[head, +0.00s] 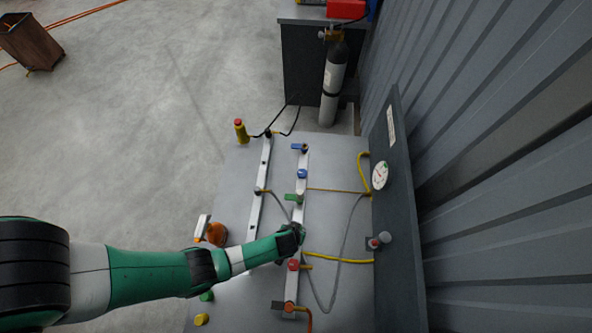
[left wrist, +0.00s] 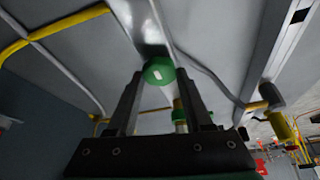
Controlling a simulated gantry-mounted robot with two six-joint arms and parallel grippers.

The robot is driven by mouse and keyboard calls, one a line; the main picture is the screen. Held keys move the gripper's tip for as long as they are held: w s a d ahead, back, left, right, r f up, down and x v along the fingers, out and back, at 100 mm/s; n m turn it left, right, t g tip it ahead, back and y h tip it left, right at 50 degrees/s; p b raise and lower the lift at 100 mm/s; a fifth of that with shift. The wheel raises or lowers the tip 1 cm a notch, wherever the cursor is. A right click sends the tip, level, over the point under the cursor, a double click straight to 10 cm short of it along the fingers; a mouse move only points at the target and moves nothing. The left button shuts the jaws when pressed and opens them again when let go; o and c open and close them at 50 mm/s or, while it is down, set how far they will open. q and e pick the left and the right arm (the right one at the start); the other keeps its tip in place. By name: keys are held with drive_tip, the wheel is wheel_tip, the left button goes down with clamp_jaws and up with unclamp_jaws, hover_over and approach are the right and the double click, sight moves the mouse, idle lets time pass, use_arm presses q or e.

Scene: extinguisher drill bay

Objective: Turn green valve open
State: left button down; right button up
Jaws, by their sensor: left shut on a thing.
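A round green valve knob (left wrist: 158,70) with a pale mark on its face sits between the fingertips of my left gripper (left wrist: 157,76) in the left wrist view. The fingers are shut on it. In the head view my left gripper (head: 298,230) is over the middle of the white valve rail (head: 303,165) and hides the knob. A separate green lever (head: 293,198) is on the same rail, just beyond the gripper. Another green part (left wrist: 180,104) on a brass fitting shows behind the right finger in the left wrist view. My right gripper is not in view.
A red knob (head: 293,265) and an orange handle (head: 289,307) are nearer. Yellow pipes (head: 340,259) and a gauge (head: 380,175) are at the right panel. A gas cylinder (head: 333,85) stands beyond the bench.

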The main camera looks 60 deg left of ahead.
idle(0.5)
use_arm(q)
drive_tip(key=shift+c, duration=1.5)
unclamp_jaws()
drive_tip(key=p+v, duration=1.1)
drive_tip(key=shift+r, duration=0.3)
drive_tip(key=shift+d, duration=0.1)
